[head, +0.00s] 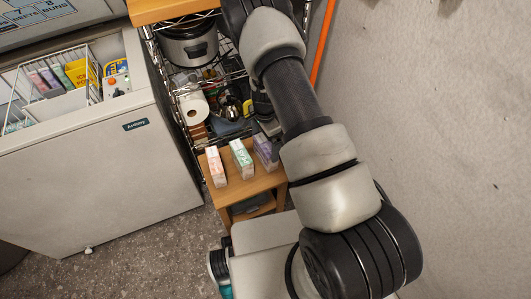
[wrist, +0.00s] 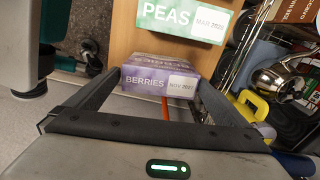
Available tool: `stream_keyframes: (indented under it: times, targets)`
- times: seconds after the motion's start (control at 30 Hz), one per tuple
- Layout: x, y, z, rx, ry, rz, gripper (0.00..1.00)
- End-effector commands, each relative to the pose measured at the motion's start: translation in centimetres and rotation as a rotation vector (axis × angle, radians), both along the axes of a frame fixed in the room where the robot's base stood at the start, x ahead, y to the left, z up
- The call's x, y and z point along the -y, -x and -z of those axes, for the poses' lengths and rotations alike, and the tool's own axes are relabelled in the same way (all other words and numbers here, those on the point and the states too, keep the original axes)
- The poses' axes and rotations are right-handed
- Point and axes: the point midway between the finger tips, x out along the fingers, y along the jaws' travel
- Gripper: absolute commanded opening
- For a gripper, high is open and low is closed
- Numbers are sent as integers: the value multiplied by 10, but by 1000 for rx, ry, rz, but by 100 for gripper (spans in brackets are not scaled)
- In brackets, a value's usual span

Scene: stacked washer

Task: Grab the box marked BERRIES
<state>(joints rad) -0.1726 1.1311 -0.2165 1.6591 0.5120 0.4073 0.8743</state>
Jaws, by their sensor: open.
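The purple and white box marked BERRIES (wrist: 150,80) is in the middle of the wrist view, its label facing me. In the head view the purple box (head: 264,150) is the rightmost of three on a small wooden table (head: 240,190), close to my arm. My gripper (wrist: 157,92) is open and empty, its fingers on either side of the BERRIES box in the wrist view. I cannot tell whether the tips reach past its front face. My arm mostly hides the gripper in the head view.
The green PEAS box (wrist: 185,18) stands beside the BERRIES box; a pinkish box (head: 216,166) stands farther left. A wire shelf (head: 165,75) with a pot and a paper roll (head: 194,108) is behind the table. A chest freezer (head: 100,150) is left, a wall (head: 430,100) right.

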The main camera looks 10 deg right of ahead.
Motion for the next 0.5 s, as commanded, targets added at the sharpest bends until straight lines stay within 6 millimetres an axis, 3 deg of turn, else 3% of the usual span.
stream_keyframes:
  times: [0.23,0.5]
  targets:
    - [3,-1,40,-2,0,0,100]
    - [2,-2,43,1,0,0,100]
